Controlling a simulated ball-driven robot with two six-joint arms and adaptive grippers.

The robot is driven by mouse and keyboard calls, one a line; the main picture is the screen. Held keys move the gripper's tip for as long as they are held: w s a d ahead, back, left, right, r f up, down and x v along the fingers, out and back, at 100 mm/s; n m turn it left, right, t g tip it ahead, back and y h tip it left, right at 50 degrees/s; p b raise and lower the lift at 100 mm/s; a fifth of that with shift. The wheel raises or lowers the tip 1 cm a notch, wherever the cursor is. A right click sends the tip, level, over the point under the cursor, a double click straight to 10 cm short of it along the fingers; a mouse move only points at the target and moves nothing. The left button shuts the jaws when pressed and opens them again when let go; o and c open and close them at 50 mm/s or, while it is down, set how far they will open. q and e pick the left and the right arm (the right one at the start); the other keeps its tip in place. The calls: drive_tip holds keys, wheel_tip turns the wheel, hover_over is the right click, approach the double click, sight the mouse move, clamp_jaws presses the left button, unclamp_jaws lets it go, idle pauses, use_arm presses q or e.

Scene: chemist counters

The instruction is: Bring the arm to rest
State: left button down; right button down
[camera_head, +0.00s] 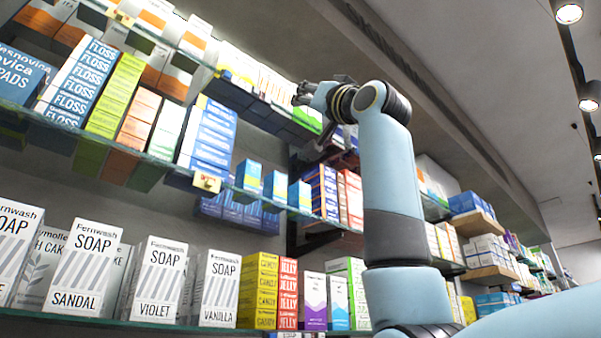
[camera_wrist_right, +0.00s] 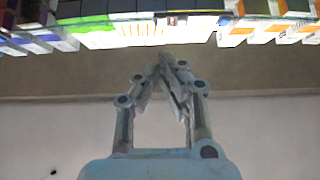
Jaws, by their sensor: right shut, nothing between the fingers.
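My right arm (camera_head: 390,170) stands raised in the head view, with its upper link upright and its wrist bent over to the left. My right gripper (camera_head: 300,94) is at the height of the upper shelf, in front of the boxes there as seen from the head. In the right wrist view my right gripper (camera_wrist_right: 165,62) has its fingertips together, with nothing between them. A plain ceiling or wall surface shows behind the fingers. My left gripper is in neither view.
Glass shelves of boxes run along the left. Soap boxes (camera_head: 83,265) and yellow candy boxes (camera_head: 258,290) stand on the lower shelf, floss boxes (camera_head: 77,83) on a higher one. Wooden shelves (camera_head: 478,222) lie right of my arm. The upper right is open ceiling with lamps (camera_head: 569,13).

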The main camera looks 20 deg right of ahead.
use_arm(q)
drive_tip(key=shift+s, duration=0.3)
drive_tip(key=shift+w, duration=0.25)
